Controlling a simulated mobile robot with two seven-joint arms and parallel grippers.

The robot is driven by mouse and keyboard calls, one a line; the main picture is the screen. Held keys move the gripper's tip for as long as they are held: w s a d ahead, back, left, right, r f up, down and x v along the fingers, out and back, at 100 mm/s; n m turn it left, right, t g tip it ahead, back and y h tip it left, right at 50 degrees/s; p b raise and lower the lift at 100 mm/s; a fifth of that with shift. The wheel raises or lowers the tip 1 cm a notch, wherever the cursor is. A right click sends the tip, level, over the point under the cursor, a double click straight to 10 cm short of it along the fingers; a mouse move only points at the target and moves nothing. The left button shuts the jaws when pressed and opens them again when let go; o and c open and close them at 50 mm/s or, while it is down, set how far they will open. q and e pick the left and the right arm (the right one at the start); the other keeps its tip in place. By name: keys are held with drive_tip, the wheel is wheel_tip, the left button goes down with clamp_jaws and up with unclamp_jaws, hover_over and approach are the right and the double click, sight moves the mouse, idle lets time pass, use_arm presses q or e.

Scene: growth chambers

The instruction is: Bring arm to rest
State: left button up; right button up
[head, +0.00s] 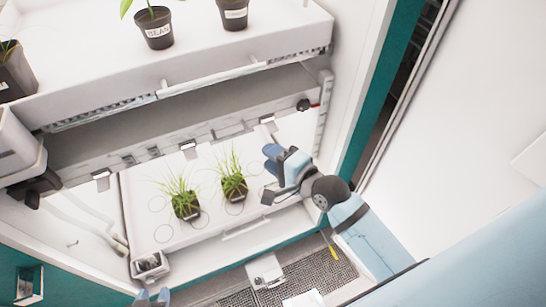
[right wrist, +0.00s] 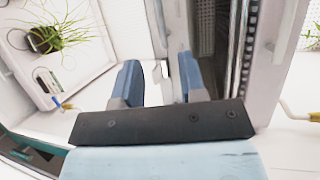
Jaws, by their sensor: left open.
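My right arm (head: 365,235) reaches from the lower right into the growth chamber. Its gripper (head: 270,174) is to the right of a grassy potted plant (head: 233,187) and does not hold it. In the right wrist view the two blue fingers of the right gripper (right wrist: 160,82) are apart, with nothing between them. My left gripper (head: 152,297) shows only its blue fingertips at the bottom edge of the head view. They are apart, with nothing seen between them. The rest of the left arm is out of view.
A second grassy pot (head: 186,205) stands on the white tray (head: 160,236) with marked circles. An upper shelf (head: 100,65) with a bean pot (head: 154,28) overhangs behind. A teal chamber frame (head: 378,85) stands right of the right gripper. A dark perforated floor panel (head: 305,273) lies below.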

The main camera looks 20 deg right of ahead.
drive_tip(key=shift+s, duration=0.1)
idle(0.4)
drive_tip(key=s+d+f+n+g+h+p, duration=0.1)
drive_tip(key=s+f+n+g+h+p, duration=0.2)
drive_tip(key=s+f+n, duration=0.9)
drive_tip(key=s+n+p, duration=0.1)
drive_tip(key=n+p, duration=0.2)
drive_tip(key=n, duration=0.2)
drive_tip(key=shift+s+d+g, duration=0.4)
drive_tip(key=shift+o, duration=0.2)
idle(1.3)
